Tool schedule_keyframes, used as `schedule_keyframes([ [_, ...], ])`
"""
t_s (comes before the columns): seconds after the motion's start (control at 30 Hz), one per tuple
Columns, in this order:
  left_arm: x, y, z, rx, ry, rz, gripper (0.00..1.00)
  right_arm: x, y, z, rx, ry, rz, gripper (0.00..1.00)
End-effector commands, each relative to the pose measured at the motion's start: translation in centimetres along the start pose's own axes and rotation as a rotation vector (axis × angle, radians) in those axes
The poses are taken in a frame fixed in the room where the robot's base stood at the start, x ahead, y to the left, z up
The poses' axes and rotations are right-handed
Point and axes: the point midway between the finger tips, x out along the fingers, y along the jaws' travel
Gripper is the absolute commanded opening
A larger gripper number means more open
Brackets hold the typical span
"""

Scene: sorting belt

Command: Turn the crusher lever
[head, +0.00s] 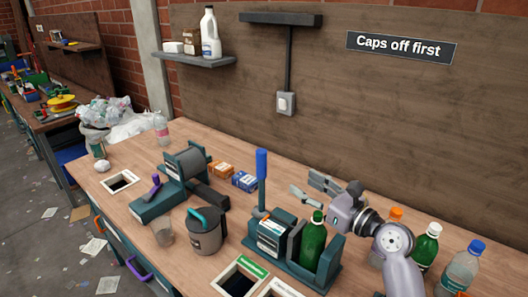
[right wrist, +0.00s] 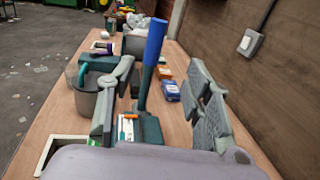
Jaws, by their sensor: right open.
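The crusher (head: 270,236) is a teal machine on the workbench, with a green bottle (head: 313,243) standing in its bay. Its lever (head: 261,166) has a blue grip and stands nearly upright at the crusher's left end. My right gripper (head: 308,187) is open, to the right of the lever and above the bench, fingers pointing left. In the right wrist view the lever (right wrist: 152,58) shows between the two spread fingers, with a gap on both sides. Whether it is within the fingers' reach I cannot tell. My left gripper is not in view.
Capped bottles (head: 426,247) stand at the right beside my right arm. Small orange and blue boxes (head: 244,181) lie behind the lever. A grey pot (head: 205,235) and a teal machine with a purple handle (head: 155,203) stand left. Square openings (head: 240,265) are in front.

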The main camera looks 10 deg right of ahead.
Motion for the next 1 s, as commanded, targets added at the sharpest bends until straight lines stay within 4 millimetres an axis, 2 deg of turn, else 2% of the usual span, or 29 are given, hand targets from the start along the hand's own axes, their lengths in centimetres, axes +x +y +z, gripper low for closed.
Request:
schedule_keyframes([
  [0.17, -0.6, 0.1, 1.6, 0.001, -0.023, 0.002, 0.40, 2.3, 0.1, 0.2, 0.003, -0.002, 0.002, 0.46],
  [0.3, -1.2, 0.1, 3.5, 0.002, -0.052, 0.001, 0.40, 5.3, 0.1, 0.3, 0.001, -0.001, 0.003, 0.46],
  [0.4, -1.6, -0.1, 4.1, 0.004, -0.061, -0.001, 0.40, 7.6, 0.1, 0.2, 0.002, -0.001, 0.002, 0.46],
  [0.53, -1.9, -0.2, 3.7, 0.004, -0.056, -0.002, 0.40, 10.3, 0.1, 0.2, 0.001, 0.000, 0.002, 0.46],
  [0.7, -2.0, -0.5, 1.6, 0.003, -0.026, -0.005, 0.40, 13.6, 0.1, 0.2, 0.001, 0.000, 0.002, 0.46],
  [0.8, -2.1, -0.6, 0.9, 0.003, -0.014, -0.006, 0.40, 15.0, 0.1, 0.1, 0.000, 0.001, 0.002, 0.46],
  [1.0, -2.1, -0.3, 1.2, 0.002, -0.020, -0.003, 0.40, 16.8, 0.1, 0.0, -0.001, 0.001, 0.001, 0.46],
])
